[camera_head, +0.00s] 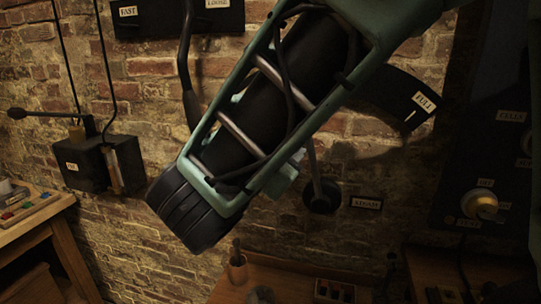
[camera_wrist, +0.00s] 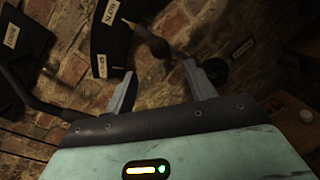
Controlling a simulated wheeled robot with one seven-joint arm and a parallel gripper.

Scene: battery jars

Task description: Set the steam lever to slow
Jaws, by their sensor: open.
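The steam lever (camera_head: 316,172) rises from a round dark pivot beside a label that appears to read STEAM (camera_head: 367,203). Its upper part is hidden behind my arm in the head view. In the wrist view the steam lever (camera_wrist: 180,56) slants up-left from its pivot to a pale tip. The tip lies at the edge of a dark scale plate (camera_wrist: 97,38), nearer the upper of two small labels. The plate's right end (camera_head: 405,95) reads FULL in the head view. My gripper (camera_wrist: 160,68) is open and empty, its fingers pointing towards the lever, with no clear contact.
Another dark lever (camera_head: 187,60) hangs left of my arm, below a FAST/LOOSE plate (camera_head: 178,18). A black wall box (camera_head: 97,164) with a side lever is farther left. A bench (camera_head: 275,285) with a small wooden-handled item stands below. A knob panel (camera_head: 485,205) is at right.

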